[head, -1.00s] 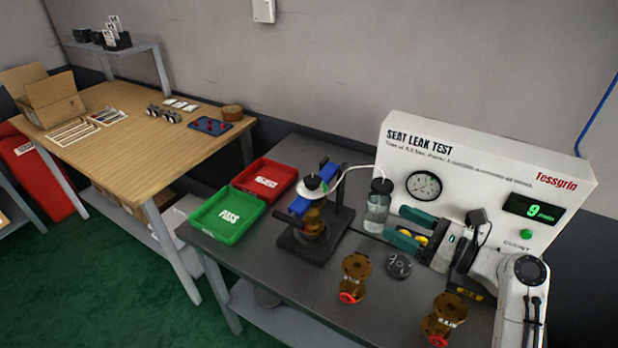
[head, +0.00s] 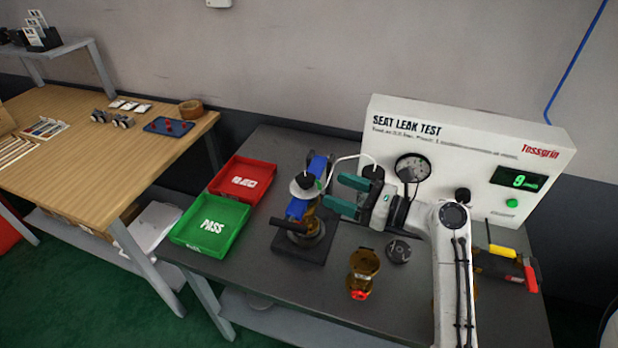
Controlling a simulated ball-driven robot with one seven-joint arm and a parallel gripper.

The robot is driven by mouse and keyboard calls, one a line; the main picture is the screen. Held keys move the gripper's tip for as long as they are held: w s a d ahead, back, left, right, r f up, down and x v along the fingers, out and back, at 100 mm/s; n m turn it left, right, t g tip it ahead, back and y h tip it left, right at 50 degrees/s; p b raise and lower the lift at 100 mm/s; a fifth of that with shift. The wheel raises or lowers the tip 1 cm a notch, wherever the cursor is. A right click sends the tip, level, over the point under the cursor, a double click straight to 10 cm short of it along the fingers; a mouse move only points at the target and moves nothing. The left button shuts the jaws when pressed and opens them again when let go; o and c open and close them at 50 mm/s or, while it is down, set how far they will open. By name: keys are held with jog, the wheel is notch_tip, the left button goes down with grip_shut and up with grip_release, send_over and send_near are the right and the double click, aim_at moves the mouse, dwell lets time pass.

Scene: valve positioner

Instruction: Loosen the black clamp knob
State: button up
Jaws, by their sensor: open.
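My gripper (head: 332,191), with green fingers, is open and points left towards the knob. Its fingertips are just right of the knob in the picture, with a small gap showing; their height relative to it is hard to tell. No object shows between the fingers.
A white seat leak test panel (head: 470,150) with a gauge and display stands behind. Left are a red tray (head: 243,183) and a green PASS tray (head: 211,224). A brass valve (head: 362,272) and a dark round part (head: 398,251) lie in front. Yellow-and-red tools (head: 505,265) lie right.

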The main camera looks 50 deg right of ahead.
aim_at(312, 175)
jog(key=p+x, duration=0.1)
jog(key=x, duration=0.6)
jog(key=shift+w, duration=0.35)
jog(key=c, duration=1.1)
jog(key=shift+o, duration=0.2)
jog(key=shift+d+y, duration=0.1)
jog(key=shift+y, duration=0.2)
jog(key=n+g+y, duration=0.1)
jog(key=y, duration=0.1)
jog(key=n+g+y+p, duration=0.1)
jog(key=n+y, duration=0.1)
jog(key=n+g+y+p, duration=0.1)
jog(key=y, duration=0.1)
jog(key=shift+w+d+r+n, duration=0.2)
jog(key=shift+d+n, duration=0.1)
jog(key=shift+n, duration=0.1)
jog(key=shift+w+d+f+n+g+y, duration=0.1)
jog(key=shift+n+g+y, duration=0.95)
jog(key=shift+g+y, duration=0.15)
jog(key=shift+d+f+n+g+y, duration=0.1)
jog(key=shift+n+g+y, duration=1)
jog(key=shift+g, duration=0.4)
